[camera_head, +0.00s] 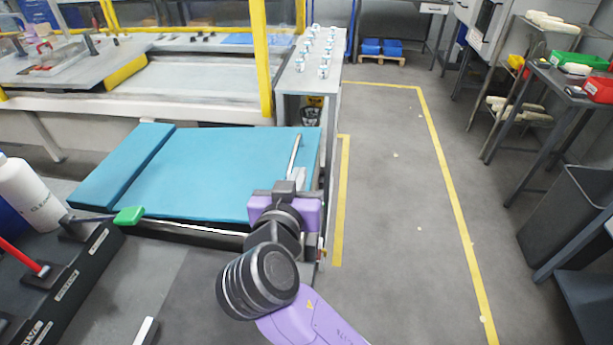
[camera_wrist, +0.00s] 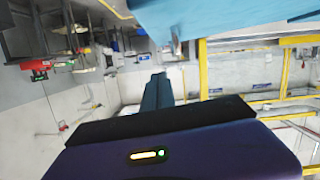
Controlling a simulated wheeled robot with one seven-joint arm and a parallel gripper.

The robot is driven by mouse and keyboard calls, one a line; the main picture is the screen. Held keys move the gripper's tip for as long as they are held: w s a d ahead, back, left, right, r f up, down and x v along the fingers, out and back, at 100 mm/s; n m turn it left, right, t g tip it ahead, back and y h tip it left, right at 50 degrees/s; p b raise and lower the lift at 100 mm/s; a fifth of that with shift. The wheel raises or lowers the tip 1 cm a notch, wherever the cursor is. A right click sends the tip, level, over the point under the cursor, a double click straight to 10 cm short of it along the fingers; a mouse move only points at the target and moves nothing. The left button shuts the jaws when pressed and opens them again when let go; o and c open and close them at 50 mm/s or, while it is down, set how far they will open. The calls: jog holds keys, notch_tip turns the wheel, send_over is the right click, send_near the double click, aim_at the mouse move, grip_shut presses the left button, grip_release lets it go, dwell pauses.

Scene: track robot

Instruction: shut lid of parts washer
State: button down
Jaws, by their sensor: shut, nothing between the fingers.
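The parts washer has a teal top in two panels. The wide panel, which looks like the lid (camera_head: 225,165), lies nearly flat, with a narrower panel (camera_head: 125,170) to its left. A pale edge shows under the front of the wide panel; I cannot tell whether a gap is left there. My gripper (camera_head: 297,174) is at the lid's right front corner, fingers shut and empty. In the wrist view the shut fingers (camera_wrist: 158,92) point away from the camera, and a teal surface (camera_wrist: 215,14) hangs close above them. Whether they touch the lid is unclear.
A black rack (camera_head: 65,285) with a green-handled tool (camera_head: 130,215) and a white bottle (camera_head: 30,190) stand at the left. A bench with small parts (camera_head: 310,80) is behind the washer. The yellow-marked aisle (camera_head: 400,200) at right is clear.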

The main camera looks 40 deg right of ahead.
jog(key=p+x, duration=0.1)
jog(key=x, duration=0.6)
jog(key=shift+r, duration=0.1)
notch_tip(320, 180, down, 2)
jog(key=shift+w+d+f, duration=0.1)
jog(key=shift+d+f, duration=0.05)
jog(key=shift+f, duration=1)
